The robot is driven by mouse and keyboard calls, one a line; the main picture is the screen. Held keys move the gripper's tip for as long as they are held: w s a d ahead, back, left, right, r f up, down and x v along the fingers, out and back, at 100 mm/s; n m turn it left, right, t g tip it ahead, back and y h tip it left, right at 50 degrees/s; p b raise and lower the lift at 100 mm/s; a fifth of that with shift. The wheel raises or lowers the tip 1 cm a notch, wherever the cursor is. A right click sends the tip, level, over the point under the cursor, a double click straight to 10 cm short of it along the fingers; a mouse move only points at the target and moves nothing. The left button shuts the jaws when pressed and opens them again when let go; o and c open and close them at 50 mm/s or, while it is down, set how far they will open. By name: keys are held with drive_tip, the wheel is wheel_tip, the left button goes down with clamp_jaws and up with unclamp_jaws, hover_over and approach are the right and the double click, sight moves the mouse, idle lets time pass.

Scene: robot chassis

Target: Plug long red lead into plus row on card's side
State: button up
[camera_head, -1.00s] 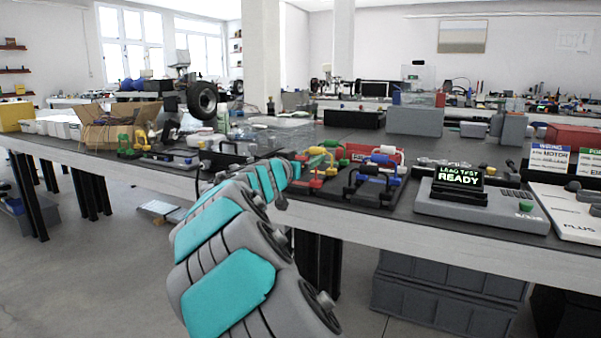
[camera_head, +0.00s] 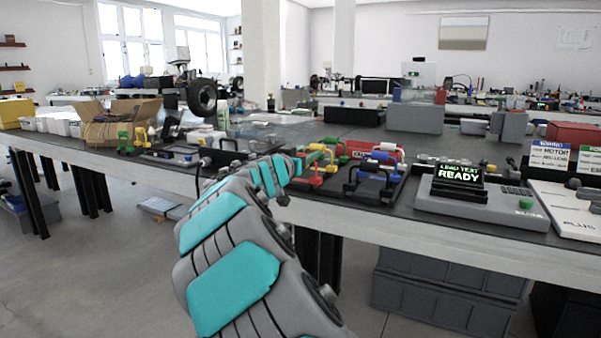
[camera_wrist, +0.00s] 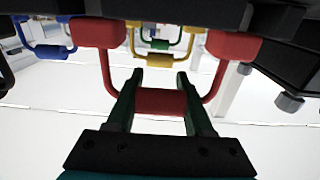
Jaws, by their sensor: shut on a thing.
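In the wrist view my gripper (camera_wrist: 159,76) is shut on the red middle sleeve of a red lead (camera_wrist: 160,101). Its wire bends up on both sides to two red plugs, which meet a dark bar at the picture's top; I cannot tell whether they are seated in it. Whether this is the long red lead is not clear. In the head view my gripper is mostly hidden behind my arm, near the red, yellow and green leads (camera_head: 318,168). A wiring card (camera_head: 549,158) stands at the right, behind a white board (camera_head: 575,222) marked PLUS.
A dark rack with blue and white leads (camera_head: 374,180) lies to the right of my gripper. A grey lead tester (camera_head: 485,207) reading READY stands between it and the white board. In the wrist view a blue lead (camera_wrist: 48,50) and a yellow lead (camera_wrist: 158,58) are close by.

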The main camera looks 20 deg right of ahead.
clamp_jaws()
drive_tip(key=shift+r, duration=0.1)
